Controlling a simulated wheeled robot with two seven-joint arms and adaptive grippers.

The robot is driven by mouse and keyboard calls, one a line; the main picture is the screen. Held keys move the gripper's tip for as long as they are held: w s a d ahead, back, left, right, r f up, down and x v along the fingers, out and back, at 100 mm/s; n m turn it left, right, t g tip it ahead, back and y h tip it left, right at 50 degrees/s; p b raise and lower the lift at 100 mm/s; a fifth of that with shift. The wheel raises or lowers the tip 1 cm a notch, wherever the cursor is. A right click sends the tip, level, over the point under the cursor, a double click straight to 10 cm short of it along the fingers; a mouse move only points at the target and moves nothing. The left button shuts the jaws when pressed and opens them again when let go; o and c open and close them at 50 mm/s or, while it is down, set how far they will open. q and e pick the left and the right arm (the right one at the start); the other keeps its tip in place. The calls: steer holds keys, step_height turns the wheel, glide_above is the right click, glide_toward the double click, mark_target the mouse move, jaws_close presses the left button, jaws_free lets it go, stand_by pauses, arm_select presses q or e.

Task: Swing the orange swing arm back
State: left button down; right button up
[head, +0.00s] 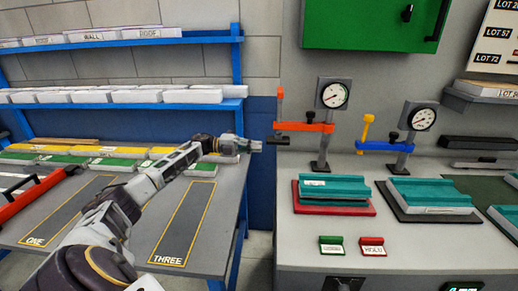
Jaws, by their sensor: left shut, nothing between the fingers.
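The orange swing arm (303,126) sits on a dark post under a round gauge (335,95). It points left from the post, and an upright handle (280,104) rises near its left end. My left gripper (284,140) reaches in from the left and is shut with nothing in it. Its tip appears just below the left end of the orange arm; I cannot tell whether they touch. My right gripper is not in view.
A blue swing arm (374,146) with a yellow handle and a second gauge (424,119) stand to the right. A teal block on a red plate (334,210) lies in front of the orange arm. Green (332,245) and red (372,246) labelled blocks sit nearer the front.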

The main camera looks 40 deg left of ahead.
arm_select(q)
steer(key=s+a, duration=0.2)
steer(key=a, duration=0.5)
steer(key=shift+a+b, duration=0.15)
steer(key=shift+b, duration=0.25)
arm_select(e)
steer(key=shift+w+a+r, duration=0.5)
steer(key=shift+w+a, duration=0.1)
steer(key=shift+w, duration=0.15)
arm_select(q)
steer(key=shift+r, duration=0.1)
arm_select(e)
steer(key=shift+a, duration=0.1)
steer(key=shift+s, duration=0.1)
arm_select(q)
step_height(320, 180, up, 21)
steer(key=p, duration=2.1)
steer(key=shift+r, duration=0.15)
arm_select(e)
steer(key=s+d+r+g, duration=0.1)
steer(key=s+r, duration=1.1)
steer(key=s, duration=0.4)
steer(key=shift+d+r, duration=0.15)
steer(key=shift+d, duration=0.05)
arm_select(q)
steer(key=shift+r, duration=0.1)
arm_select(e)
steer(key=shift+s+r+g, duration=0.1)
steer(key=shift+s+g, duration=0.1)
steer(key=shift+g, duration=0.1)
